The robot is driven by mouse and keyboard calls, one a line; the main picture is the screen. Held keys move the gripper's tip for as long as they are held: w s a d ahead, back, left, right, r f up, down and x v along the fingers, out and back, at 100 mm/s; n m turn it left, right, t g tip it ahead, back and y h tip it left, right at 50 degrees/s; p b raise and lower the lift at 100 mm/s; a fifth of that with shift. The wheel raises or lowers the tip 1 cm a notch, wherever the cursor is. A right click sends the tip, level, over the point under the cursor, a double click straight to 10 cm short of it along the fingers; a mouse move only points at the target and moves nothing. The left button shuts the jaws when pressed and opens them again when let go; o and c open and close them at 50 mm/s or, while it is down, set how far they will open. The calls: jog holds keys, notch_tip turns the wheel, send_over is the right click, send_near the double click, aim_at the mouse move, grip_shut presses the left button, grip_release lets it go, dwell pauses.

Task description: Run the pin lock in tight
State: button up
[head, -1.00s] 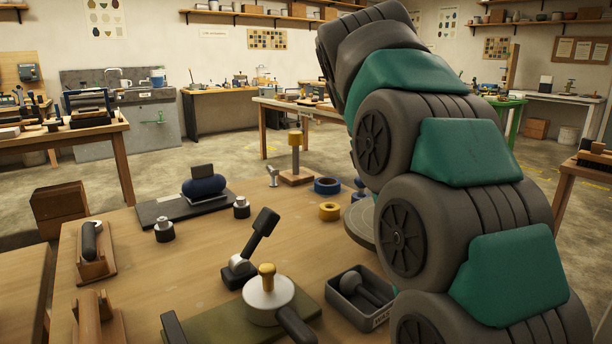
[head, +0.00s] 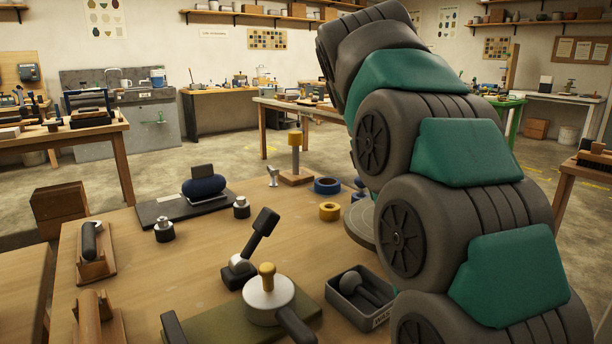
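My arm rises across the right side of the head view and bends over at the top. My gripper is not in view. I cannot tell for sure which thing is the pin lock. A lever with a black grip and metal base (head: 251,250) stands tilted on the bench. A round metal piece with a wooden knob (head: 268,298) and a dark handle sits on a green board (head: 222,331) at the front. Two small black-and-silver knobs (head: 164,231) stand apart near a dark board. No gripper touches any of these in view.
The wooden bench (head: 200,270) also holds a grey tray (head: 345,307) with a black-headed tool, a dark board with a blue rounded piece (head: 204,187), a yellow ring (head: 329,211), a blue ring (head: 327,186), a post (head: 295,158) and wooden stands (head: 96,265) at left.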

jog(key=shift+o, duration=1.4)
